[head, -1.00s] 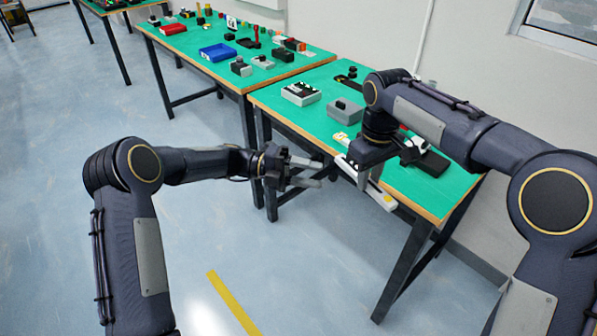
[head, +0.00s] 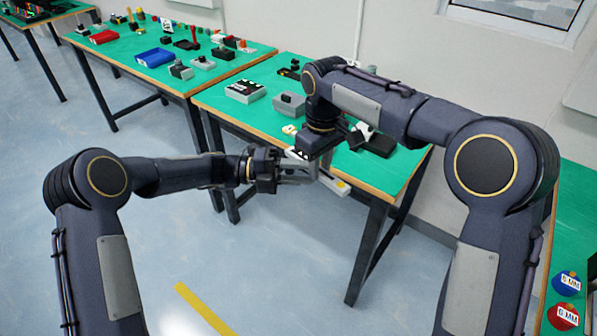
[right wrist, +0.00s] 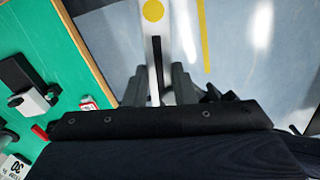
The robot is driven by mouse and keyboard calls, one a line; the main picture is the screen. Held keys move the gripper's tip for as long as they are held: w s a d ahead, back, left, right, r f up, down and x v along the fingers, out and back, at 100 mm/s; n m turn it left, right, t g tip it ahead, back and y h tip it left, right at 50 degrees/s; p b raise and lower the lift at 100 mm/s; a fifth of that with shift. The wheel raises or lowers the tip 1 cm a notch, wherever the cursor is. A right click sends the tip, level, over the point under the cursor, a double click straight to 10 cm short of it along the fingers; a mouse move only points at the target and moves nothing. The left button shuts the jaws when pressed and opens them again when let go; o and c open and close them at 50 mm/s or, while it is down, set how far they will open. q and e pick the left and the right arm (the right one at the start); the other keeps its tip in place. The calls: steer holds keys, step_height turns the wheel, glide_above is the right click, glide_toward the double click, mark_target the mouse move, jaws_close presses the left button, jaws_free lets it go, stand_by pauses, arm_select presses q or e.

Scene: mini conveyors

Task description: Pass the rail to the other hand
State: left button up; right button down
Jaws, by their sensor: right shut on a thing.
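The rail (head: 338,184) is a pale narrow bar with a yellow dot near its end, held in the air off the table's front edge. My right gripper (right wrist: 161,82) is shut on it; the rail (right wrist: 154,45) runs away between its fingers in the right wrist view. In the head view the arm and fingers hide the rail's middle. My left gripper (head: 298,174) is beside the rail, its fingers reaching towards it close to my right gripper. Overlap hides its fingertips, so I cannot tell whether they touch the rail or are closed.
A green-topped table (head: 222,104) stands behind the grippers, with a grey box (head: 289,104), a black-topped device (head: 245,91) and a dark block (head: 372,142). Another table farther left holds a blue tray (head: 154,57). The floor in front is clear.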

arm_select(q)
steer(key=shift+f, duration=0.25)
jaws_close()
arm_select(e)
steer(key=shift+r, duration=0.15)
steer(key=c, duration=1.5)
jaws_free()
arm_select(q)
steer(key=shift+r, duration=0.15)
arm_select(e)
steer(key=o, duration=0.4)
steer(key=shift+c, duration=0.2)
